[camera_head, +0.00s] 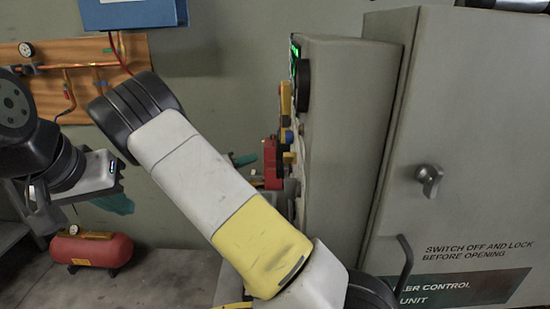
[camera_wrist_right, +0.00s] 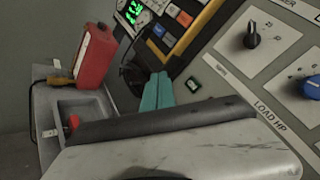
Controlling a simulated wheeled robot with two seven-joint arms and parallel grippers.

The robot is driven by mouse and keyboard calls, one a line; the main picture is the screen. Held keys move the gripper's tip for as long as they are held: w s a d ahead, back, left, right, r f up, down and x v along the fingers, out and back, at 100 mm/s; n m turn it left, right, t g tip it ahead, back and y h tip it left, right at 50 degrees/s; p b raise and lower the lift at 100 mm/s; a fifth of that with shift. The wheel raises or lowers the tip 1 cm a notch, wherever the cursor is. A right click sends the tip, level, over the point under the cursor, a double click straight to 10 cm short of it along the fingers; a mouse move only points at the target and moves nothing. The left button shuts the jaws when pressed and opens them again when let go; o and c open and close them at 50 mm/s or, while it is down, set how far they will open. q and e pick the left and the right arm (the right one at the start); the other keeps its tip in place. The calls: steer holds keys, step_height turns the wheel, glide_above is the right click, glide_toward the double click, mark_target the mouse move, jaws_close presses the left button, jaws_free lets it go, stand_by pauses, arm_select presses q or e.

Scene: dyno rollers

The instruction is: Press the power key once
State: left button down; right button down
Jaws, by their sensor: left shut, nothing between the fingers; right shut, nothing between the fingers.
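I cannot read which one is the power key. My right gripper (camera_wrist_right: 158,92) has its teal fingertips together and empty, below the key unit; I cannot tell if they touch anything. In the head view its teal tip (camera_head: 245,160) shows past my arm. My left gripper (camera_head: 115,203) is shut and empty at the far left, away from the panel.
The grey cabinet (camera_head: 470,140) stands at the right. A red box (camera_wrist_right: 96,56) stands on a grey tray (camera_wrist_right: 47,90). A red tank (camera_head: 92,249) lies on the floor.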

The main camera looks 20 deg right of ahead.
steer(key=s+d, duration=0.2)
steer(key=d, duration=0.6)
steer(key=shift+s, duration=0.2)
steer(key=shift+d, duration=0.1)
stand_by(1.7)
steer(key=shift+s+d, duration=0.1)
steer(key=shift+d, duration=0.2)
steer(key=shift+s+d, duration=0.1)
steer(key=shift+d, duration=0.3)
stand_by(0.8)
steer(key=shift+w+a, duration=0.2)
steer(key=shift+a, duration=0.55)
steer(key=a, duration=0.2)
steer(key=w+a, duration=0.1)
steer(key=a, duration=0.2)
steer(key=shift+w, duration=0.2)
